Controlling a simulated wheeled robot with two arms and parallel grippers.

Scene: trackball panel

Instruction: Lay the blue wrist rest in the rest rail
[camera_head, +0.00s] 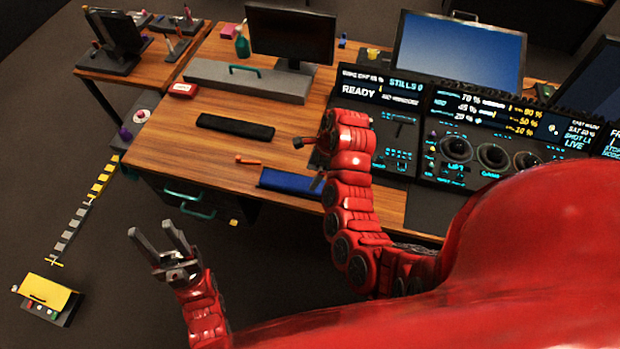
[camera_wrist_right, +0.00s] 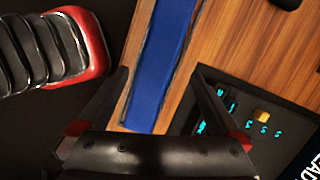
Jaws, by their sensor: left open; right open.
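The blue wrist rest (camera_head: 290,181) lies along the front edge of the wooden desk, its right end close to my right arm. In the right wrist view it is a long blue strip (camera_wrist_right: 163,60) between the spread fingers. My right gripper (camera_wrist_right: 160,72) is open and empty; in the head view its arm largely hides it. My left gripper (camera_head: 158,238) is open and empty, in front of the desk and away from the wrist rest. A long black bar (camera_head: 235,127) lies farther back on the desk; I cannot tell whether it is the rest rail.
A grey block (camera_head: 245,81) with a teal handle and a monitor (camera_head: 290,35) stand behind. An orange item (camera_head: 248,160) lies near the wrist rest. Control panels (camera_head: 480,135) are on the right. A yellow box (camera_head: 48,292) is at lower left.

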